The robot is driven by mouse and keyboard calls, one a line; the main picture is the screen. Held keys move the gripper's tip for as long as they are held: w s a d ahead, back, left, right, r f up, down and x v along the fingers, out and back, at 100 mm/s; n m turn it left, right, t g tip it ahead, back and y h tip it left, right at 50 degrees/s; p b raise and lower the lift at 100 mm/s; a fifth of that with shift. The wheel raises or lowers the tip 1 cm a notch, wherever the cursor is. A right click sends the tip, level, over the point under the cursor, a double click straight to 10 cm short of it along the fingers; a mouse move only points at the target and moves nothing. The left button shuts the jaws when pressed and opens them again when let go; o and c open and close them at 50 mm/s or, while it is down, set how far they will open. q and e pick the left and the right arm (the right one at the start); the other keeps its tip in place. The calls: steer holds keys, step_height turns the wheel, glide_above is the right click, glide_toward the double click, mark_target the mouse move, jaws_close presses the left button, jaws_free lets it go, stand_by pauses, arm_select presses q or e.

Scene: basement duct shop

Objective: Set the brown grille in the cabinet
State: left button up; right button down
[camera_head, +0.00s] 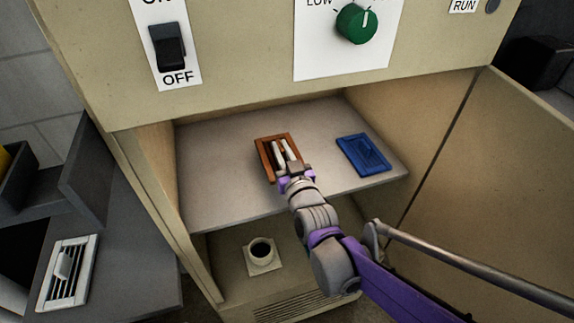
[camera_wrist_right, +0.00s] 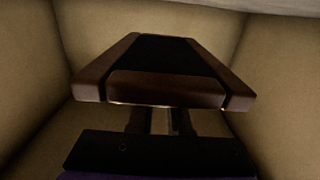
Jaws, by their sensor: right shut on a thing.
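The brown grille (camera_head: 263,148) is a small rectangular frame in the open cabinet (camera_head: 215,190), over the left-middle part of the upper shelf. I cannot tell whether it touches the shelf. My right gripper (camera_head: 284,156) reaches in from the lower right and is shut on the grille. My left gripper is not in view.
A blue grille (camera_head: 362,155) lies on the shelf to the right. A pale piece with a dark round hole (camera_head: 261,252) sits in the lower compartment. The cabinet door (camera_head: 500,170) stands open at right. A white grille (camera_head: 68,270) lies on the grey surface at left.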

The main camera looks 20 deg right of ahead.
steer(key=shift+s+f, duration=0.1)
steer(key=shift+f, duration=0.6)
steer(key=shift+f+b, duration=0.6)
steer(key=shift+f, duration=1.5)
steer(key=shift+f, duration=0.2)
steer(key=c, duration=0.9)
jaws_free()
steer(key=shift+o, duration=0.2)
steer(key=shift+r, duration=0.3)
steer(key=s+p, duration=0.1)
steer(key=s, duration=1.1)
steer(key=shift+d, duration=0.2)
steer(key=shift+w+f, duration=0.1)
